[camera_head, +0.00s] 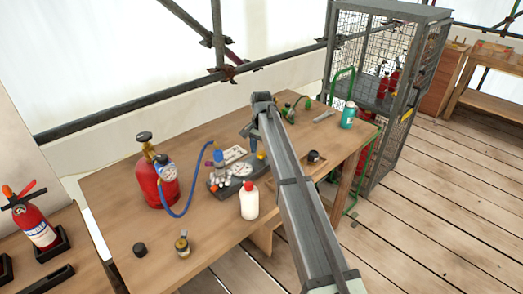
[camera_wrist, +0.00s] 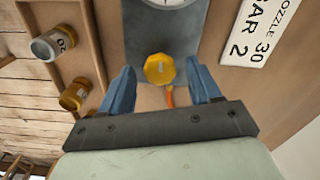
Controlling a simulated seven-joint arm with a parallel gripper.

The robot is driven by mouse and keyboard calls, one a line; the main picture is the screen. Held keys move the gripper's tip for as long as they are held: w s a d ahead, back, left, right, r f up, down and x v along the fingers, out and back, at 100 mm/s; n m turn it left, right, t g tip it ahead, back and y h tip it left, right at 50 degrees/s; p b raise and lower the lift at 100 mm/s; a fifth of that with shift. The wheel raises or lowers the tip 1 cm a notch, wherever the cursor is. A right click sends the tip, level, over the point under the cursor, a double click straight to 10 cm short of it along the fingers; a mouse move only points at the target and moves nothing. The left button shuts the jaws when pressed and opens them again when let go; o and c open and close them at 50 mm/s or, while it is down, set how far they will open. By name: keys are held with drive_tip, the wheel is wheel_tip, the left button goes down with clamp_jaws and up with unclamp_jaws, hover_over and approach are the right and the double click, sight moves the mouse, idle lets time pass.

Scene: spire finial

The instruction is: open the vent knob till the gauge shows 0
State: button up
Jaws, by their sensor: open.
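A yellow faceted knob (camera_wrist: 159,69) sits on a grey panel (camera_wrist: 140,38) in the wrist view; I take it to be the vent knob. My gripper (camera_wrist: 159,66) is open, with one blue finger on each side of the knob and visible gaps between. A white gauge (camera_wrist: 166,2) is cut off at the top edge, so its reading is hidden. In the head view, the grey panel with its white gauge (camera_head: 242,168) lies on the workbench, its needle too small to read. The yellow knob (camera_head: 261,155) shows there beside my arm.
A card (camera_wrist: 262,32) reads "NOZZLE 30 BAR 2". A red cylinder (camera_head: 152,186) with a blue hose (camera_head: 185,208) stands left of the panel. A white bottle (camera_head: 249,203) stands in front. Two jars (camera_wrist: 54,43) (camera_wrist: 75,96) sit in a wooden tray.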

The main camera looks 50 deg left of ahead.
drive_tip(key=shift+f, duration=0.1)
drive_tip(key=shift+c, duration=0.2)
drive_tip(key=c, duration=1)
drive_tip(key=shift+n, duration=0.4)
drive_tip(key=n, duration=1.1)
drive_tip(key=shift+n, duration=0.3)
drive_tip(key=o, duration=1)
